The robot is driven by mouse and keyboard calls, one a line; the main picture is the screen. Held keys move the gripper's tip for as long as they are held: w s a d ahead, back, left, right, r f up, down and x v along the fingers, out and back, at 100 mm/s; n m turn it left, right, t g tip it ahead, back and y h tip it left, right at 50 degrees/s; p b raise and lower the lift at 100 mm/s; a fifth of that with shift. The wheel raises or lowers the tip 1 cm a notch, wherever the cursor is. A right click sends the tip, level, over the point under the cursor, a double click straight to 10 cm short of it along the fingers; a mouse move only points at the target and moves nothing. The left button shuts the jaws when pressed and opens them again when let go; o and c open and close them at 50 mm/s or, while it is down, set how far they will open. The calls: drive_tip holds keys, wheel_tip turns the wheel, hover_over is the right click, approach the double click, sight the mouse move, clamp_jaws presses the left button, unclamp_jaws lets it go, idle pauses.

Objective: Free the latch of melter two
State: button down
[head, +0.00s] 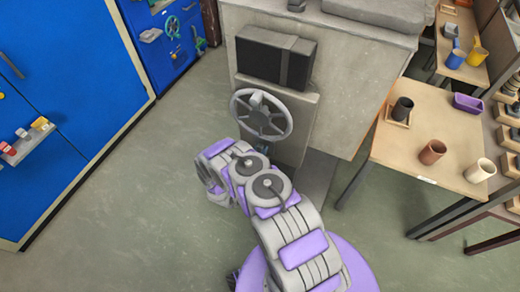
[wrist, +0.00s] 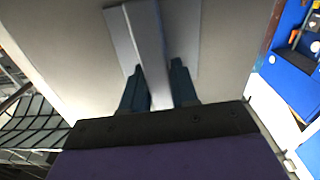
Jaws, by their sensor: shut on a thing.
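In the wrist view, a light grey latch bar (wrist: 147,35) stands out from a flat grey plate (wrist: 184,40) on a pale panel. My gripper (wrist: 158,72) is shut on the bar, one dark finger on each side of it. In the head view, my arm reaches to the front of a grey melter (head: 308,112), below its spoked handwheel (head: 262,114). The fingertips there (head: 263,148) are small and partly hidden by my arm, and the latch cannot be made out. No number on the melter is readable.
A dark box (head: 273,60) sits above the handwheel. Blue cabinets (head: 75,70) stand at the left. A wooden table (head: 440,140) at the right holds a black cup (head: 402,109), a brown cup (head: 432,152) and a cream cup (head: 480,170). The floor at the left is clear.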

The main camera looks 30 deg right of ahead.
drive_tip(key=shift+r+m+p, duration=0.15)
drive_tip(key=shift+m+p, duration=0.25)
drive_tip(key=shift+p, duration=0.3)
drive_tip(key=c, duration=1)
unclamp_jaws()
drive_tip(key=shift+o, duration=0.2)
drive_tip(key=p+v, duration=0.2)
drive_tip(key=v, duration=1.5)
drive_tip(key=shift+s+a+f, duration=0.2)
drive_tip(key=shift+f, duration=0.1)
